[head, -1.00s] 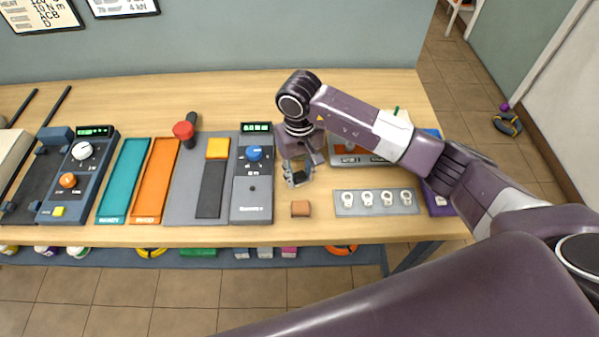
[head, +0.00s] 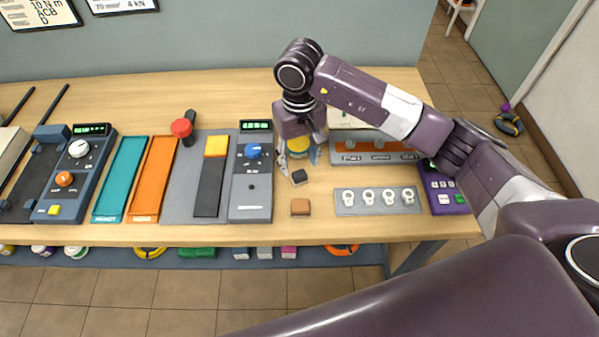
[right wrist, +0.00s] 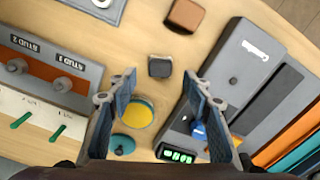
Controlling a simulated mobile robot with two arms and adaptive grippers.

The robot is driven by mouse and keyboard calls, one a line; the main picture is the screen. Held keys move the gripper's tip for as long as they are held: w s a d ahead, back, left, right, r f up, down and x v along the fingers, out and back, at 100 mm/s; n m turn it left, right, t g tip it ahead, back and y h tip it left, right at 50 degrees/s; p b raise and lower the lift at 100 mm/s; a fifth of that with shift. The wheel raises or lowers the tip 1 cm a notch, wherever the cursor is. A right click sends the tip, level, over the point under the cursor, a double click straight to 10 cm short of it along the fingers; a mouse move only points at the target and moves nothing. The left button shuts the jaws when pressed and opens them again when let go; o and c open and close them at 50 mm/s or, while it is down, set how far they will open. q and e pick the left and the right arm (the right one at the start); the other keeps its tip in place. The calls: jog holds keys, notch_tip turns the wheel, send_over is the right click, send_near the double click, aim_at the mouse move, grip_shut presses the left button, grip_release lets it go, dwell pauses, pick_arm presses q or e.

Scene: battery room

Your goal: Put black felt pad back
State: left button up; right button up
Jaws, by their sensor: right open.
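The small black pad (head: 299,177) lies on the wooden table, just behind a brown block (head: 300,207). In the right wrist view the black pad (right wrist: 160,66) sits alone on bare wood, beyond the fingertips and between their lines. My right gripper (head: 300,160) is open and empty, a little behind and above the pad, not touching it. Its two blue-grey fingers (right wrist: 160,88) stand wide apart in the wrist view. My left gripper is not in view.
A round yellow-topped thing (right wrist: 138,113) stands between the right fingers. A grey device with a blue knob (head: 251,185) is close on the left. A grey plate with several white rings (head: 377,201) and an orange-fronted panel (head: 378,149) are on the right.

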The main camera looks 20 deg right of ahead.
aim_at(299, 174)
notch_tip(299, 174, up, 7)
jog(key=b, duration=0.1)
jog(key=shift+b, duration=0.35)
jog(key=shift+f, duration=0.1)
